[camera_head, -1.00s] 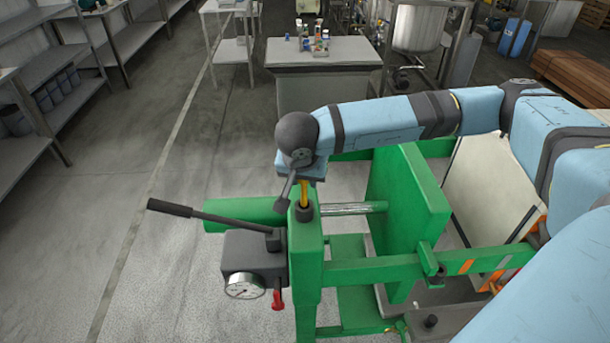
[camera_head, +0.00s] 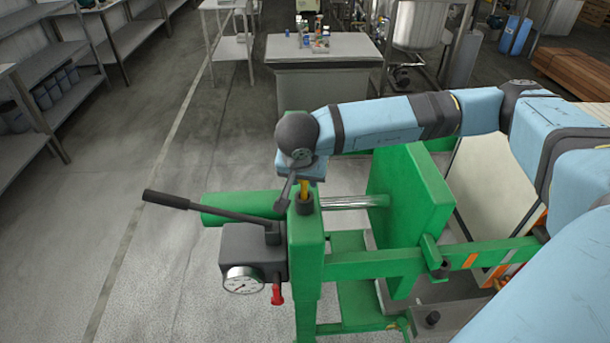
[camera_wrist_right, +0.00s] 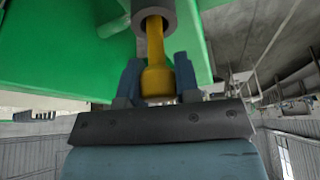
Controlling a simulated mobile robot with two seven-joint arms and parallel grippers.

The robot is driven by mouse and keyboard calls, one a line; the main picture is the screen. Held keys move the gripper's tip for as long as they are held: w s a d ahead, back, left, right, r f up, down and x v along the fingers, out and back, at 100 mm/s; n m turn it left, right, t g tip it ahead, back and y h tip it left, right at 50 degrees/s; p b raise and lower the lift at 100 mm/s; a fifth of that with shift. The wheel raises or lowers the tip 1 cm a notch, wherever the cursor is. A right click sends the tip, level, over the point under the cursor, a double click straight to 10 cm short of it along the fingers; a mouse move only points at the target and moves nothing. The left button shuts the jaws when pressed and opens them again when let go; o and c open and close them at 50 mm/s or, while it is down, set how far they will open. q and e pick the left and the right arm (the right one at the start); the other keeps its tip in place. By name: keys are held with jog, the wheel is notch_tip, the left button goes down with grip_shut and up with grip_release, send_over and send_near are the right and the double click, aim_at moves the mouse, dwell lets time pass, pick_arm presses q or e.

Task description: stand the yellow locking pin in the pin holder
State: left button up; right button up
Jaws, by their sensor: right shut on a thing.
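The yellow locking pin (camera_head: 304,187) stands roughly upright at the top of the green press post. Its lower end goes into the dark round pin holder (camera_head: 305,204) there. The right wrist view shows the pin (camera_wrist_right: 156,50) with its thin part inside the bore of the grey holder (camera_wrist_right: 153,14); the inserted tip is hidden. My right gripper (camera_head: 303,178) is directly above the holder. Its fingers (camera_wrist_right: 158,82) are shut on the thicker end of the pin. My left gripper does not show.
The green press frame (camera_head: 352,266) surrounds the holder. A black lever (camera_head: 205,213) sticks out left above a pressure gauge (camera_head: 242,280) and a red handle (camera_head: 277,294). A grey bench (camera_head: 322,50) with small items stands behind. The floor to the left is clear.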

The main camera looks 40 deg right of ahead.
jog(key=o, duration=1)
jog(key=b+v, duration=0.1)
jog(key=v, duration=1.3)
jog(key=shift+w+d+f, duration=0.1)
